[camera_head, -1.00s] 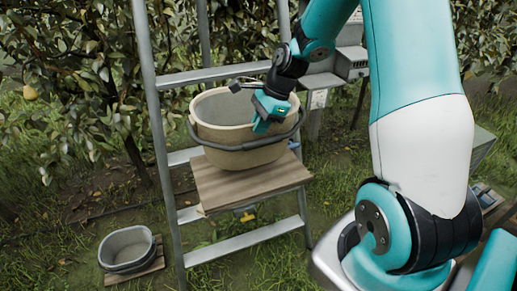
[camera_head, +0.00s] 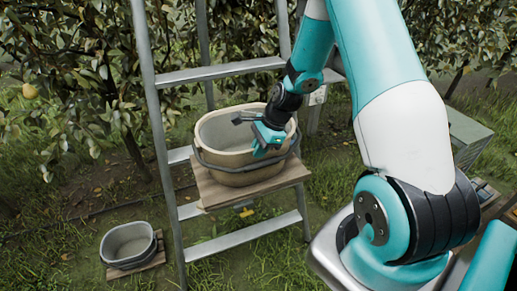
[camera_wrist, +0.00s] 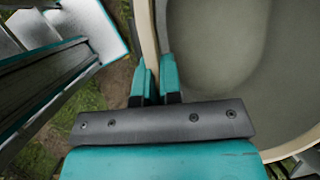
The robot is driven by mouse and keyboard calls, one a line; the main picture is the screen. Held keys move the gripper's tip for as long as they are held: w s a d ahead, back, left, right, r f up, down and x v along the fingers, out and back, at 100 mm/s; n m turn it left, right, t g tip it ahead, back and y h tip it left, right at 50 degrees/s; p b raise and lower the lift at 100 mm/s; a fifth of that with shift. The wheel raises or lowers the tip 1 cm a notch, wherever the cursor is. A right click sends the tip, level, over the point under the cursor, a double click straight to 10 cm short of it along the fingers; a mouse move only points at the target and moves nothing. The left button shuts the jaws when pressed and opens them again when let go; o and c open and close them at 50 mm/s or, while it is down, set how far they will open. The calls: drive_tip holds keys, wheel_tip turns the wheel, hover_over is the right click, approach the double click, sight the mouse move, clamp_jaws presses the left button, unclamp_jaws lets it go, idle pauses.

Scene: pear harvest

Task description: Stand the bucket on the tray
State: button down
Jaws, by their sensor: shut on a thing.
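The large beige bucket (camera_head: 232,166) with a dark handle band is upright at the wooden tray (camera_head: 211,196) on the ladder. Its base overlaps the tray's top in the head view; I cannot tell whether it fully rests there or hangs just above. My gripper (camera_head: 264,143) is shut on the bucket's near right rim. In the wrist view, my gripper's fingers (camera_wrist: 155,82) pinch the rim, with the bucket's bare inside (camera_wrist: 215,60) to the right. The bucket looks empty.
The metal ladder (camera_head: 152,100) stands around the tray, with a rung above and behind the bucket. A smaller grey bucket (camera_head: 128,243) sits on a wooden board on the grass at lower left. Leafy trees with a yellow pear (camera_head: 29,91) are behind.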

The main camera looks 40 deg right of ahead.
drive_tip(key=c, duration=1.3)
unclamp_jaws()
drive_tip(key=b+v, duration=0.3)
drive_tip(key=v, duration=0.9)
drive_tip(key=s+a+r+n+g, duration=0.1)
drive_tip(key=s+a+r+n, duration=0.15)
drive_tip(key=a+n, duration=0.4)
drive_tip(key=s+a+r+n, duration=0.25)
drive_tip(key=a+n, duration=0.25)
drive_tip(key=a, duration=0.3)
drive_tip(key=s+a+r+n, duration=0.1)
drive_tip(key=s+a+n, duration=0.3)
drive_tip(key=s+n, duration=0.1)
drive_tip(key=s+a+r+n, duration=0.1)
drive_tip(key=s+a+n, duration=0.3)
drive_tip(key=s+n, duration=0.1)
drive_tip(key=s+a+r+n+g, duration=0.1)
drive_tip(key=s+a+n, duration=0.3)
drive_tip(key=s+n, duration=0.1)
drive_tip(key=shift+a+r+n, duration=0.15)
drive_tip(key=shift+r+n, duration=0.2)
drive_tip(key=shift+n, duration=0.5)
